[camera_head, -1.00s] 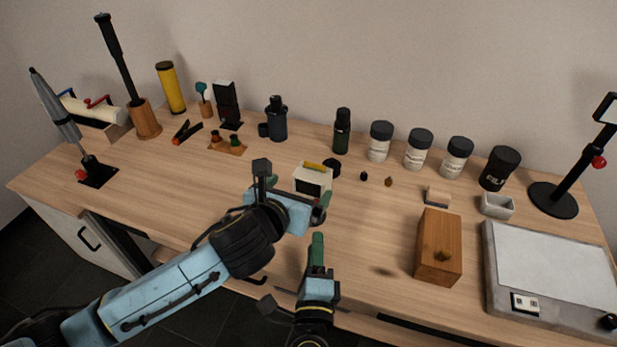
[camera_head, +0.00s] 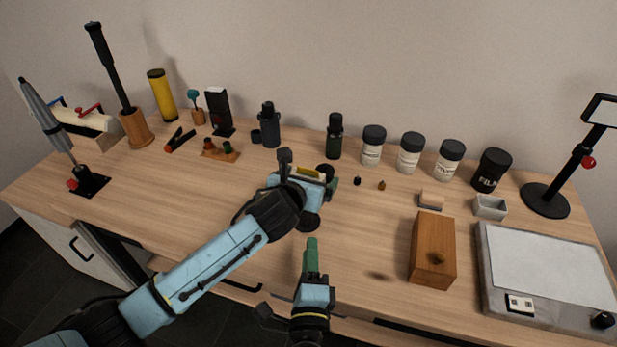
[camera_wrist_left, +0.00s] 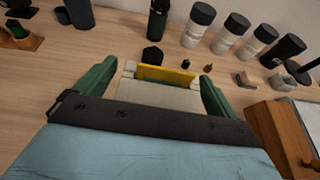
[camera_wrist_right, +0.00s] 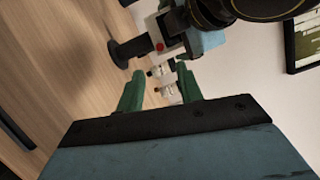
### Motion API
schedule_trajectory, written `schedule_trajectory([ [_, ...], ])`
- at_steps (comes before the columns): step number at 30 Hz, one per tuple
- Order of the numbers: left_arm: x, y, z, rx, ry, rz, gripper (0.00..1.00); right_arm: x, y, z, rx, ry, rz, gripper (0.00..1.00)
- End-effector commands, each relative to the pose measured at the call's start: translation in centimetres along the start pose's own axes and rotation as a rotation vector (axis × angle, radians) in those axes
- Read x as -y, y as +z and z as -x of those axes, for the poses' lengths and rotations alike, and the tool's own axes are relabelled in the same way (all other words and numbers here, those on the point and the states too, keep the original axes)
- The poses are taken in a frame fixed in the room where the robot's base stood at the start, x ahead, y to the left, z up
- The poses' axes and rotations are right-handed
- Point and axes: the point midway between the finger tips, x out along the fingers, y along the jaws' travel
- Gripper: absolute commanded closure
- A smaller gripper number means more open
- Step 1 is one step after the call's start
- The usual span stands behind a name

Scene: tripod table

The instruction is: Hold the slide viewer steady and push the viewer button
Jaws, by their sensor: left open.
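The slide viewer is a small cream box with a yellow strip along its top; in the head view (camera_head: 308,172) it stands mid-table, mostly hidden behind my left gripper. My left gripper (camera_head: 306,181) is open at the viewer. In the left wrist view the cream body (camera_wrist_left: 160,94) and yellow strip (camera_wrist_left: 165,74) lie between its two green fingers (camera_wrist_left: 155,76), with a gap visible on each side. My right gripper (camera_head: 311,246) is nearer the table's front edge, apart from the viewer. In the right wrist view its fingers (camera_wrist_right: 160,75) are apart and empty.
A black bottle (camera_head: 334,137) and several white jars (camera_head: 373,146) stand behind the viewer. A wooden box (camera_head: 432,250) and a grey light panel (camera_head: 548,268) are on the right. Two small dark bits (camera_head: 357,181) (camera_head: 381,185) lie right of the viewer. Front centre table is clear.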

Motion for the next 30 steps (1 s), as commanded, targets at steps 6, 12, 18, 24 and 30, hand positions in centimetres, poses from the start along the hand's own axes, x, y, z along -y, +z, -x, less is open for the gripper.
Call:
schedule_trajectory([
  [6, -0.01, 0.02, 0.01, 0.001, 0.000, 0.000, 0.12, 0.00, 0.00, 0.00, 0.000, 0.000, 0.000, 0.64],
  [12, -0.01, 0.02, 0.02, 0.000, 0.000, 0.000, 0.38, 0.00, 0.00, 0.00, 0.000, 0.000, 0.000, 0.64],
  [18, -0.01, 0.00, 0.03, 0.000, 0.000, 0.000, 0.59, 0.00, 0.00, 0.00, 0.000, 0.000, 0.000, 0.69],
  [24, -0.01, -0.01, 0.03, 0.000, 0.000, 0.000, 0.59, 0.00, 0.00, 0.00, 0.000, 0.000, 0.000, 0.95],
  [30, -0.01, -0.02, 0.03, 0.000, 0.000, 0.000, 0.59, 0.00, 0.00, 0.00, 0.000, 0.000, 0.000, 1.00],
])
